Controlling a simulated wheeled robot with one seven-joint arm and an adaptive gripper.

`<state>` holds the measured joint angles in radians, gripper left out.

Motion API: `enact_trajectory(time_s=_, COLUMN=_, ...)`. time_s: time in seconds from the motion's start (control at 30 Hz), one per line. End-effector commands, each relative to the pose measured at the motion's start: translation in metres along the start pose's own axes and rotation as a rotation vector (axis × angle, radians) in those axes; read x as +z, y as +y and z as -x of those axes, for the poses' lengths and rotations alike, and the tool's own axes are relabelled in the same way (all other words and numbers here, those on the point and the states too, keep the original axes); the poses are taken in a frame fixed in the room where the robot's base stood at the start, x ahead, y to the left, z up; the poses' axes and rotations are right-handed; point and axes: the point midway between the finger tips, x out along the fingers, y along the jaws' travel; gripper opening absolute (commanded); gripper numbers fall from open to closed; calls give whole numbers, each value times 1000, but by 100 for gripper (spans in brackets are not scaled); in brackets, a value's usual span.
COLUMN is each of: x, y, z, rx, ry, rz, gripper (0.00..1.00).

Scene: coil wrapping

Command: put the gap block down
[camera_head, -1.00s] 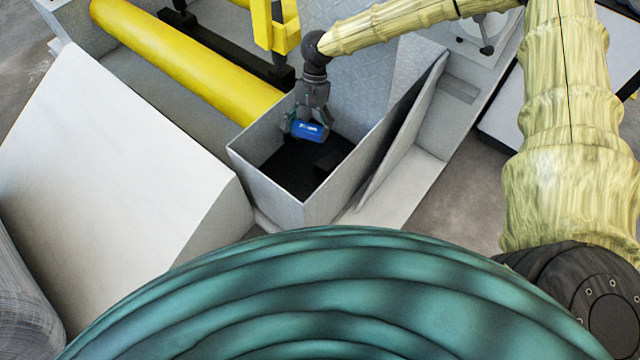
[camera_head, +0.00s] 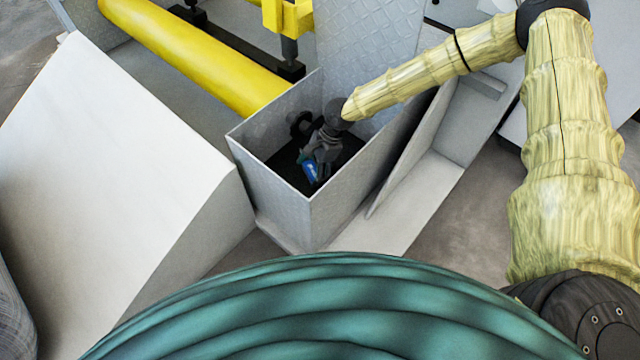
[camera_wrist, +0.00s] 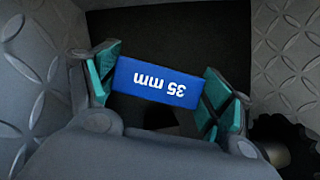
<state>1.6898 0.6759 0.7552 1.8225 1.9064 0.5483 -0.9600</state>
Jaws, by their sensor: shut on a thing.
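The gap block (camera_wrist: 158,84) is blue and carries the white marking "35 mm", upside down in the wrist view. My gripper (camera_wrist: 160,90) is shut on it, with a teal pad against each end. In the head view the block (camera_head: 311,171) shows as a small blue patch at my gripper (camera_head: 315,162), down inside a grey open-topped metal bin (camera_head: 275,193). The bin's floor (camera_wrist: 215,30) is dark. I cannot tell whether the block touches it, because my gripper hides part of the block.
Patterned bin walls (camera_wrist: 283,45) stand close on both sides. A dark round thing (camera_wrist: 275,135) lies at the lower right in the wrist view. A yellow roller (camera_head: 190,55) is behind the bin, a white sloped panel (camera_head: 105,165) to its left.

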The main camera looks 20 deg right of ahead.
Motion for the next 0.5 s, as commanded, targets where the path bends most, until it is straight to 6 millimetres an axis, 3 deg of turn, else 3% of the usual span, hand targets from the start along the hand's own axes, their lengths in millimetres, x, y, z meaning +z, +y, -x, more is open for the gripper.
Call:
enact_trajectory(time_s=0.2, x=-13, y=0, z=-31, rx=1, ry=1, rz=1, gripper=54)
enact_trajectory(time_s=0.5, x=-23, y=0, z=-55, rx=2, ry=1, rz=0, gripper=54)
